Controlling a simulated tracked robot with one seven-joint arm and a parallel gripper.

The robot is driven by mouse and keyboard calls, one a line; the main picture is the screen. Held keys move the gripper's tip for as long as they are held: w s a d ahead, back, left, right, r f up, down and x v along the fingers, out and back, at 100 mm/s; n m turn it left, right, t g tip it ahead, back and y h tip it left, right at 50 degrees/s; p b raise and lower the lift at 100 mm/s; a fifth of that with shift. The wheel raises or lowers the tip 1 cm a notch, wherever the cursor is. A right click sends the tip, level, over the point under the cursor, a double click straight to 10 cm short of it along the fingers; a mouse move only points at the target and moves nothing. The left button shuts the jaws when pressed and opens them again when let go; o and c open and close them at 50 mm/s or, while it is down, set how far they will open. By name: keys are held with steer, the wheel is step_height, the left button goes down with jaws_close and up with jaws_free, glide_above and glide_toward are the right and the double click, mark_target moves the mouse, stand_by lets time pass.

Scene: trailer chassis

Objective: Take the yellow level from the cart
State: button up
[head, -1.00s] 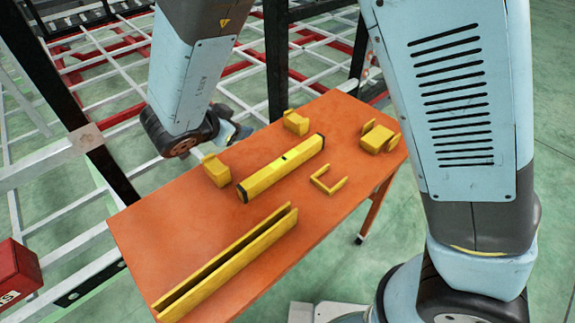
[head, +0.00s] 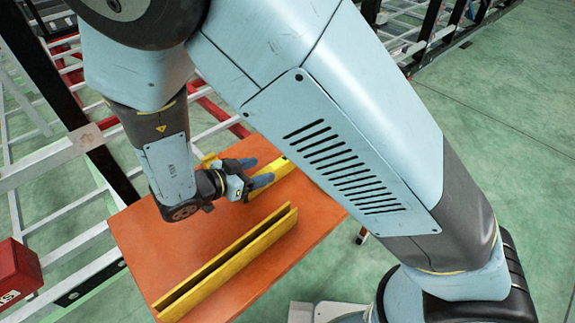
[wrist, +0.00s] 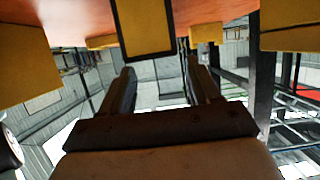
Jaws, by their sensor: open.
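The yellow level (head: 283,168) lies on the orange cart (head: 170,250), mostly hidden behind my arm in the head view. In the wrist view, its yellow end with a dark border (wrist: 143,25) faces the camera at the top, beyond and between the fingers in line. My gripper (head: 260,172) is open, low over the cart by the near end of the level. Its two fingers show apart and empty in the wrist view (wrist: 160,72). Whether a finger touches the level I cannot tell.
A long yellow channel (head: 232,258) lies on the cart's near side. Yellow blocks (wrist: 20,65) and (wrist: 290,32) flank the level in the wrist view. A red box (head: 18,283) and white chassis rails (head: 40,170) stand at the left.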

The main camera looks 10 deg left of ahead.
mark_target(277, 164)
steer(key=shift+x, duration=3.05)
steer(key=shift+w+a, duration=0.1)
jaws_close()
